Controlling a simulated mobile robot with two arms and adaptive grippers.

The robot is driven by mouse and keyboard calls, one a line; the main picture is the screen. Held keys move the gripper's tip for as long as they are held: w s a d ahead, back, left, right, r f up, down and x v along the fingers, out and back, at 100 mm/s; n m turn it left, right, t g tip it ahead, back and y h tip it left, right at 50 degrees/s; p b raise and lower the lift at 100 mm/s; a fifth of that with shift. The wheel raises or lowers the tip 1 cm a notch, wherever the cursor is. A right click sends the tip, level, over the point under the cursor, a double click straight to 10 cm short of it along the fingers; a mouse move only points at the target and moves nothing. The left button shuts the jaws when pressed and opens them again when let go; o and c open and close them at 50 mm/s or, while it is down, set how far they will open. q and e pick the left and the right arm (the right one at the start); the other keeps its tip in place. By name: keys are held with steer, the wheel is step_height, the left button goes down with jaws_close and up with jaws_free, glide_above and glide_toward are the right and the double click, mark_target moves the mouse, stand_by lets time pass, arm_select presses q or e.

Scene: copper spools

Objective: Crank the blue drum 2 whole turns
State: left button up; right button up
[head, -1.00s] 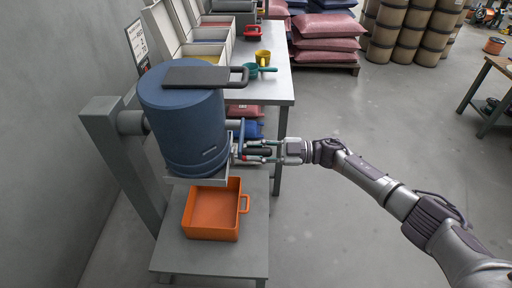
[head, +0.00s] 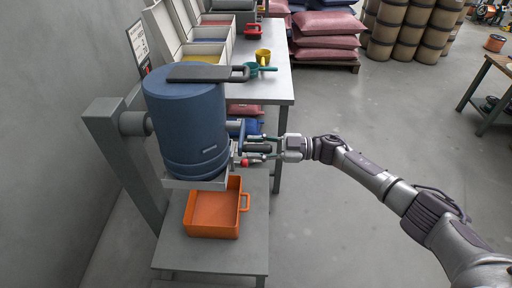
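The blue drum (head: 187,125) stands nearly upright on its grey stand (head: 125,160), with a dark flat plate with a loop handle (head: 207,73) at its top. A crank (head: 241,145) is on the drum's right side, with a dark grip (head: 258,147) pointing right. My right gripper (head: 256,149) comes in from the right, its fingers around the crank's grip, and looks shut on it. A red part shows by the lower finger. The far side of the grip is hidden. My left gripper is not in view.
An orange bin (head: 212,230) with a side handle sits on the low grey bench (head: 215,258) below the drum. Behind are a table (head: 280,88) with bins, a yellow mug (head: 263,57) and a teal scoop (head: 251,69). Open floor lies to the right.

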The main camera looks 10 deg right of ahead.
steer(key=shift+o, duration=0.6)
steer(key=shift+f, duration=0.1)
steer(key=shift+s+d, duration=0.1)
steer(key=shift+d, duration=0.1)
steer(key=s+d, duration=0.2)
steer(key=d, duration=0.9)
steer(key=shift+d, duration=0.25)
steer(key=shift+f, duration=0.1)
